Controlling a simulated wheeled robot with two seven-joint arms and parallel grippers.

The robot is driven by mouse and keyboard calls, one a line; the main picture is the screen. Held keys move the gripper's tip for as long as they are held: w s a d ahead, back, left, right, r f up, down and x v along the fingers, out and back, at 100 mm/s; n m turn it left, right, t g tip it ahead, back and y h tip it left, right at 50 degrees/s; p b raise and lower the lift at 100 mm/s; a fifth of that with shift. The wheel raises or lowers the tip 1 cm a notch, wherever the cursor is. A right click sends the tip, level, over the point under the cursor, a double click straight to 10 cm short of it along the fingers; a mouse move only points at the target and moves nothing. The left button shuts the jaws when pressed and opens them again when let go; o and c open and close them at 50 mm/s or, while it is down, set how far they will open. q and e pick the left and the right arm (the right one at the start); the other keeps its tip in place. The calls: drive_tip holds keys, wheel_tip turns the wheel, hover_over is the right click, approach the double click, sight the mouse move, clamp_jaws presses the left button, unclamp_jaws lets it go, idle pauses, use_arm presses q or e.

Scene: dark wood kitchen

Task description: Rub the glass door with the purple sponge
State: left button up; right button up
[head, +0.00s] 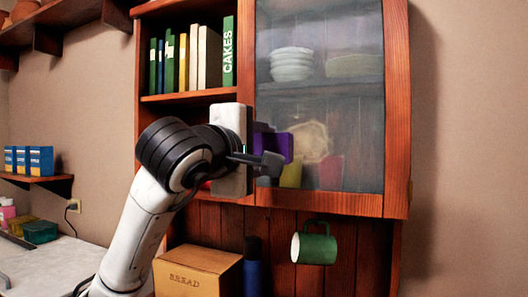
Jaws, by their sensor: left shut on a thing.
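The glass door (350,108) of the wooden wall cabinet fills the upper right middle of the head view, with a wooden frame around its pane. The purple sponge (284,147) shows at the lower left part of the pane. My left gripper (262,152) is shut on the sponge in front of the door's left side. The arm and gripper hide part of the sponge and the door's lower left edge. I cannot tell whether the sponge touches the glass. My right gripper is not in view.
White bowls (292,64) and other dishes stand behind the glass. Several books (209,57) fill the open shelf at left. A green mug (314,246) hangs below the cabinet. A bread box (196,272) and a dark blue bottle (253,268) stand underneath.

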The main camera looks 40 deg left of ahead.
use_arm(q)
drive_tip(key=x, duration=0.3)
drive_tip(key=shift+p+x, duration=0.4)
drive_tip(key=shift+x, duration=0.5)
drive_tip(key=shift+w, duration=0.2)
drive_tip(key=shift+x, duration=0.95)
drive_tip(key=shift+d, duration=0.1)
